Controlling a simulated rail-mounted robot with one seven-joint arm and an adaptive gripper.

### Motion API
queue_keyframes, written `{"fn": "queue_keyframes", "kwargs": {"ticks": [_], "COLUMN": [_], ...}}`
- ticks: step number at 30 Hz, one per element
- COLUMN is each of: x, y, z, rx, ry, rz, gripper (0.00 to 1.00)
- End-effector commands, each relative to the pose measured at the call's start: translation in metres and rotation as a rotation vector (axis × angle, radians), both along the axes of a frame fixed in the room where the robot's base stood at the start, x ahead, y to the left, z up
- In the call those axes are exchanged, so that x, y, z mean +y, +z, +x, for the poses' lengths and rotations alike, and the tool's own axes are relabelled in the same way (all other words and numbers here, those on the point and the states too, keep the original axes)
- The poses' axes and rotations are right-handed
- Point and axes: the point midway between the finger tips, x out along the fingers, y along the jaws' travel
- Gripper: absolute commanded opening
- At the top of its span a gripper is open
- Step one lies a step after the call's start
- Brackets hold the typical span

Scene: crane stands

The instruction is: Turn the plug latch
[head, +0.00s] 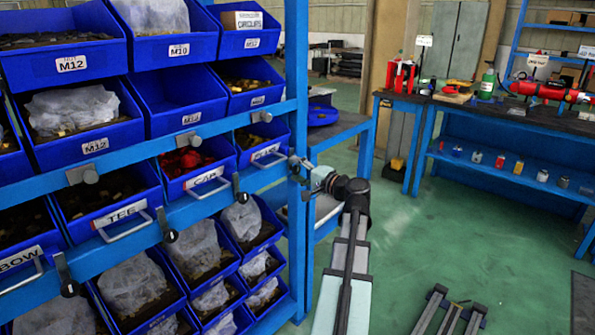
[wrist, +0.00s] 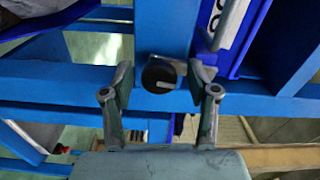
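A round dark latch knob (wrist: 158,75) with a pale bar across its face sits on the blue rack beam, in the middle of the wrist view. My gripper (wrist: 158,82) is open, with one finger on each side of the knob. A small gap shows on both sides, and the fingers do not appear to press on it. In the head view my gripper (head: 309,170) is at the blue rack upright, at the right end of the beams. There the gripper and upright mostly hide the latch. How deep the fingers reach around the knob is unclear.
Blue bins (head: 88,119) with labels fill the rack at left. Black lever latches (head: 238,188) and round grey knobs (head: 195,141) line its beams. A workbench (head: 500,115) with tools stands at the back right. The green floor (head: 400,240) right of my arm is mostly clear.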

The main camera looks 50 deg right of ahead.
Motion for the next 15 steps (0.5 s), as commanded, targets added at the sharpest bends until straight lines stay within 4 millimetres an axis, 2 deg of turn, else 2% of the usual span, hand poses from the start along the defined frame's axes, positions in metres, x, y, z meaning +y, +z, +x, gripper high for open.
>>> {"fn": "queue_keyframes", "kwargs": {"ticks": [8, 15], "x": [0.001, 0.004], "y": [-0.001, 0.0], "z": [-0.005, -0.039], "rx": [0.001, -0.001], "ry": [-0.001, -0.004], "rz": [0.0, 0.0], "gripper": [0.59, 0.59]}}
